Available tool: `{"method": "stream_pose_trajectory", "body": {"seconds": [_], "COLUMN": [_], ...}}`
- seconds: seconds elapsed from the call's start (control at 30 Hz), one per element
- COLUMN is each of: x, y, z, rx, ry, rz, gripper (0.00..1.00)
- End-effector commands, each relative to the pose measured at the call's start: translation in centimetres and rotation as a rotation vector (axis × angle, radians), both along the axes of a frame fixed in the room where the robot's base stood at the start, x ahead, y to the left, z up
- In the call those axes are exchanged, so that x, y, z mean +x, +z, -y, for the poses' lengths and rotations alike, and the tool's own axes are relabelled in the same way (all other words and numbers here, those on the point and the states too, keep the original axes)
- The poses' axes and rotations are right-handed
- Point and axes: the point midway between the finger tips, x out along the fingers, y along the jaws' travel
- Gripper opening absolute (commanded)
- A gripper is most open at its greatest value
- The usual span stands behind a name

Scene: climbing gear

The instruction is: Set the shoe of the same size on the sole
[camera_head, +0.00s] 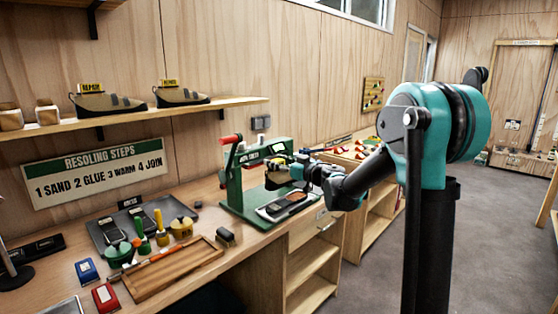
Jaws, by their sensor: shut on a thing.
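My gripper (302,171) is at the green press (233,187), shut on a small shoe-like thing (280,175) with grey and yellow parts. It holds this thing above the press base. Its size marking is too small to read, and my gripper partly hides it. A dark sole (285,205) lies on a plate at the foot of the press, below and apart from the held thing. Two more dark sole-like pieces lie on a grey tray (180,211) to the left.
Two shoes with yellow REPAIR tags, a left one (107,102) and a right one (181,96), stand on the wall shelf (235,101). Pots, brushes and a wooden tray (170,276) crowd the bench left of the press. The floor at right is clear.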

Motion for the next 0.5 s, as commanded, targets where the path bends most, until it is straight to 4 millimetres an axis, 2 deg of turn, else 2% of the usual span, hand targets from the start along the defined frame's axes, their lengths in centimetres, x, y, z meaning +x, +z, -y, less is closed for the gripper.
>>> {"method": "stream_pose_trajectory", "body": {"seconds": [0.5], "x": [0.0], "y": [-4.2], "z": [0.0], "rx": [0.0], "ry": [0.0], "rz": [0.0], "gripper": [0.0]}}
